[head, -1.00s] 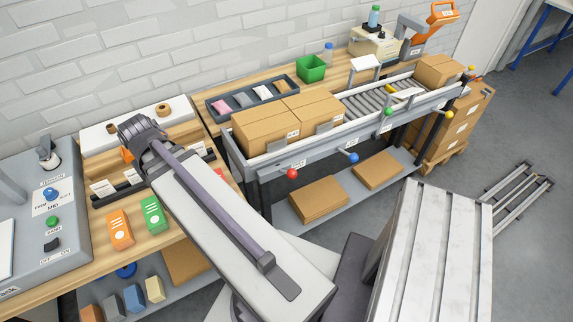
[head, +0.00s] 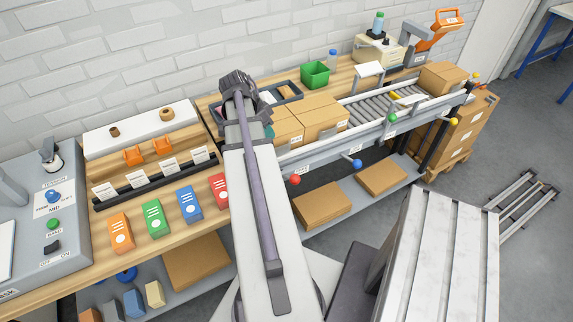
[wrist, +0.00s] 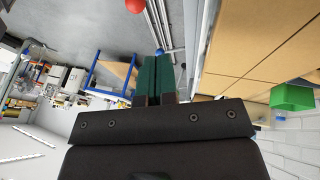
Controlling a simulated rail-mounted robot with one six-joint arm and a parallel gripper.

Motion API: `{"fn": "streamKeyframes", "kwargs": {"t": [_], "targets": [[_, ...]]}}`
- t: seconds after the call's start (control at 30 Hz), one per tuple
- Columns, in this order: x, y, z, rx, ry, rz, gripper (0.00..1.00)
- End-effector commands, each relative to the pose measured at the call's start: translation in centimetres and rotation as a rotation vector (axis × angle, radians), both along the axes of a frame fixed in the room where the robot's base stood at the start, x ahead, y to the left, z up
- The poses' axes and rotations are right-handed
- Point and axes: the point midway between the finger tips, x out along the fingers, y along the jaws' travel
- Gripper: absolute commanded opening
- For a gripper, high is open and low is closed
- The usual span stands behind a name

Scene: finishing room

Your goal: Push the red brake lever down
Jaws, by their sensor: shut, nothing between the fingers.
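The red brake lever's round knob (head: 295,180) sticks out from the front side of the conveyor, at its near left end in the head view. In the wrist view the red knob (wrist: 136,5) is cut off by the top edge, beyond my fingertips and slightly left. My gripper (wrist: 157,57) shows two green fingers pressed together with nothing between them. It is apart from the knob. In the head view my arm hides most of the gripper; a bit of green shows beside the left carton, above and left of the knob.
Blue (head: 357,163), green (head: 392,118) and yellow (head: 453,121) lever knobs follow along the conveyor side. Cardboard boxes (head: 318,112) sit on the conveyor, and more lie on the shelf below (head: 322,204). Colored packs (head: 188,204) stand on the bench at left.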

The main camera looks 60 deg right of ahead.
Motion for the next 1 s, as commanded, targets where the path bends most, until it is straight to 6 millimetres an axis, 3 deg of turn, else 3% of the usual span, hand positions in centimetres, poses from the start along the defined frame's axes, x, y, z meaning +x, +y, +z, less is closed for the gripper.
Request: {"fn": "streamKeyframes", "kwargs": {"t": [0.17,0.57,0.8,1.0], "targets": [[-0.7,-0.1,-2.1,0.000,0.000,0.001,0.00],[-4.4,-1.1,-10.1,0.000,0.000,0.001,0.00],[-6.8,0.4,-11.3,0.001,0.000,0.002,0.00],[-7.1,0.5,-11.3,0.001,0.000,0.003,0.00]]}}
